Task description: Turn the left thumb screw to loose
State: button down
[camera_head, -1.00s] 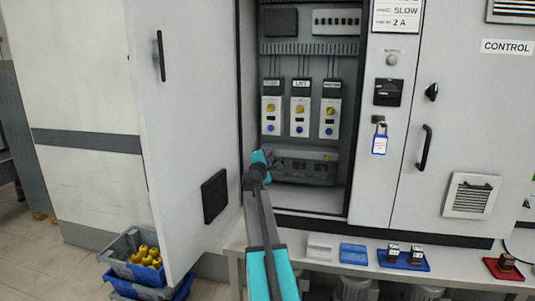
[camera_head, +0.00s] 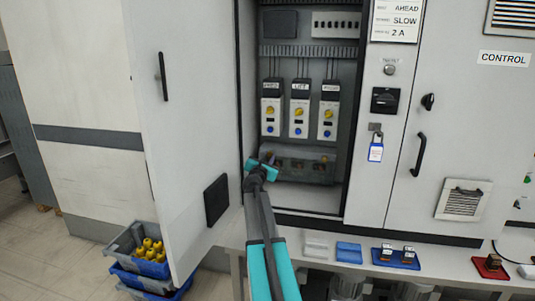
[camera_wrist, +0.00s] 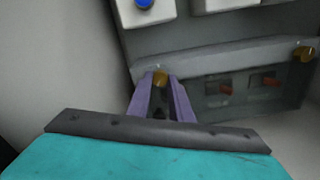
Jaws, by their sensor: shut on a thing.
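The left thumb screw (camera_wrist: 160,74) is a small brass-coloured knob at the left end of the cover's top edge in the wrist view. My gripper (camera_wrist: 160,82) is shut on it, with one purple finger on each side. The fingers hide part of the screw, and its thread cannot be seen. The see-through grey cover (camera_head: 300,164) sits low in the open cabinet. The right thumb screw (camera_wrist: 304,53) shows at the cover's other end. In the head view my gripper (camera_head: 262,166) is at the cover's left end, and its fingertips are hidden.
Several drive units (camera_head: 299,118) with yellow and blue knobs hang above the cover. The open cabinet door (camera_head: 185,150) stands close left of my arm. A bench below holds a blue tray (camera_head: 397,264). Crates (camera_head: 140,265) with yellow parts stand on the floor at lower left.

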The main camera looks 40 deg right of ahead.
jog(key=n+p, duration=0.2)
jog(key=n, duration=0.1)
jog(key=n+p, duration=0.2)
jog(key=shift+s+d+r, duration=0.15)
jog(key=shift+s+d, duration=0.1)
jog(key=shift+n+p, duration=0.4)
jog(key=shift+n, duration=0.3)
jog(key=shift+f, duration=0.2)
jog(key=c, duration=1.6)
grip_release()
jog(key=shift+a, duration=0.1)
jog(key=shift+w, duration=0.1)
jog(key=shift+a, duration=0.15)
